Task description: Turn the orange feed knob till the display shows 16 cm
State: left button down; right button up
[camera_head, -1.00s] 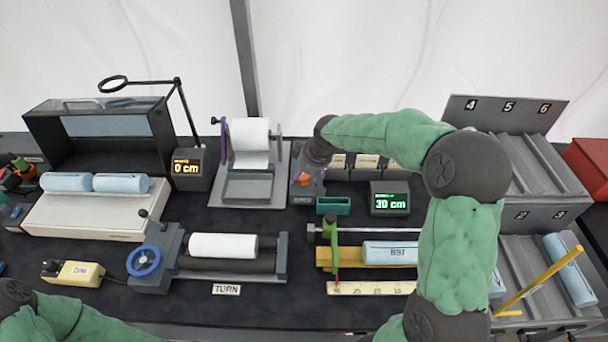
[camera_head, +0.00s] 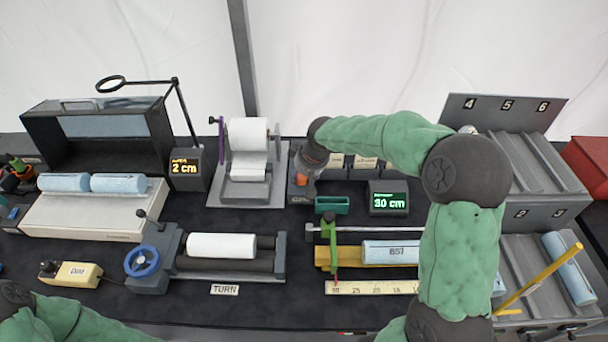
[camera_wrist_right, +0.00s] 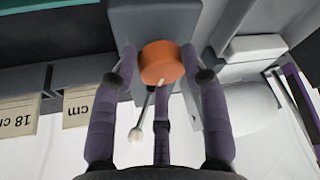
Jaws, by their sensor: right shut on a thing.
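The orange feed knob (camera_wrist_right: 160,62) sits on a grey block in the right wrist view. My right gripper (camera_head: 305,172) is shut on it, with fingers on both sides of the knob in the wrist view (camera_wrist_right: 162,75). In the head view the gripper mostly hides the knob. The display with orange digits (camera_head: 186,168) reads 2 cm. Beside it, a white paper roll (camera_head: 248,135) hangs on its stand, with a strip coming down onto the grey tray (camera_head: 236,190). My left gripper is out of view; only part of that arm shows at bottom left.
A second display with green digits (camera_head: 388,198) reads 30 cm, right of my right gripper. A roller unit with a blue handwheel (camera_head: 142,261) and a ruler (camera_head: 375,288) stand nearer the front.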

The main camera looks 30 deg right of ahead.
jog(key=m+b, duration=0.1)
jog(key=m+h, duration=0.1)
jog(key=shift+w+a+m+b, duration=0.2)
jog(key=shift+w+m+b, duration=0.05)
jog(key=shift+m+b, duration=0.1)
jog(key=m+h+b, duration=0.1)
jog(key=m+b, duration=0.2)
jog(key=shift+a+r, duration=0.1)
jog(key=shift+w+m+g+h+b, duration=0.1)
jog(key=shift+m+g+h+b, duration=0.35)
jog(key=shift+m, duration=0.6)
jog(key=m, duration=0.1)
jog(key=m+b, duration=0.1)
jog(key=shift+a+r+m+g+h, duration=0.15)
jog(key=shift+m+g+h, duration=0.1)
jog(key=shift+m+h, duration=0.15)
jog(key=m+g, duration=0.1)
jog(key=m, duration=0.2)
jog(key=shift+w+r+m+h, duration=0.1)
jog(key=shift+m+h, duration=0.2)
jog(key=shift+h, duration=0.05)
jog(key=m+g+p, duration=0.1)
jog(key=m+g, duration=0.1)
jog(key=m, duration=0.2)
jog(key=shift+w+m, duration=0.1)
jog(key=shift+m, duration=0.3)
jog(key=shift+d, duration=0.2)
jog(key=o, duration=1.1)
